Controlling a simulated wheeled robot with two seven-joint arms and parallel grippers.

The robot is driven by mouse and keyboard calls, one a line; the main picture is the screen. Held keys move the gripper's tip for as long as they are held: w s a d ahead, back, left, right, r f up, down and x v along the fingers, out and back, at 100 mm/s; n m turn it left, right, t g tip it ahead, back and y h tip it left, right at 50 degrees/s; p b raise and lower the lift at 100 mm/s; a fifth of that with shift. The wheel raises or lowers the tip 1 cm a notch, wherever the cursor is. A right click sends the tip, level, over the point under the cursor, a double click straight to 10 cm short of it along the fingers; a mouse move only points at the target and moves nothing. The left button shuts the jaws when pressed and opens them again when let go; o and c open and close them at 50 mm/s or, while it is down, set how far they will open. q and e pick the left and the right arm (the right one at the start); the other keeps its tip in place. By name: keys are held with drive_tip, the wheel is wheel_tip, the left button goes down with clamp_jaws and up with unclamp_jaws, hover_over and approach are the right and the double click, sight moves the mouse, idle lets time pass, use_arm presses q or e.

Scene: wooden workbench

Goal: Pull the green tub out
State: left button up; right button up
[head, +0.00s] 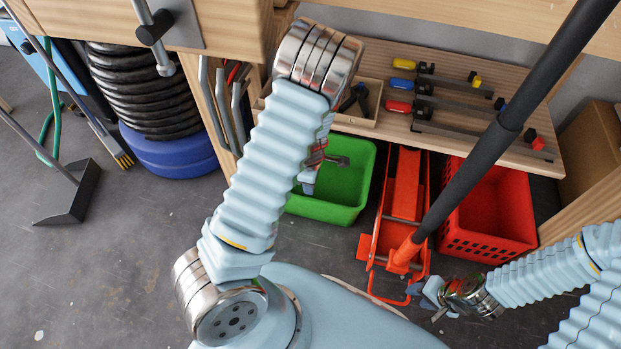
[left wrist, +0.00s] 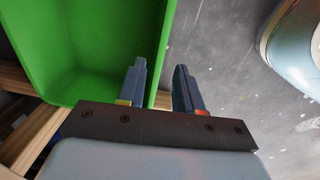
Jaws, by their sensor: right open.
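The green tub (head: 350,190) sits on the floor under the workbench shelf, behind my left forearm. In the left wrist view, the tub (left wrist: 75,45) fills the upper left, and I look into its empty-looking inside. My left gripper (head: 343,161) is over the tub in the head view. In the left wrist view its fingers (left wrist: 160,72) are apart, one on the tub's inner side and one outside, with the side wall between them. Neither finger clearly presses on the wall. My right gripper (head: 425,301) is open and empty at the lower right, away from the tub.
A red floor jack (head: 405,185) with a long black handle stands just right of the tub. A red crate (head: 490,240) is further right. The shelf (head: 540,165) with clamps overhangs them. A blue drum (head: 175,155) stands left; grey floor in front is mostly free.

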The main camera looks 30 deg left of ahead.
sight(311, 208)
use_arm(q)
drive_tip(key=f+b, duration=0.1)
drive_tip(key=f, duration=0.3)
drive_tip(key=f+b, duration=0.2)
drive_tip(key=f, duration=0.3)
drive_tip(key=w+f+b, duration=0.1)
drive_tip(key=f+b, duration=0.1)
drive_tip(key=f, duration=0.2)
drive_tip(key=shift+a+f, duration=0.1)
drive_tip(key=shift+f, duration=0.3)
clamp_jaws()
idle(0.9)
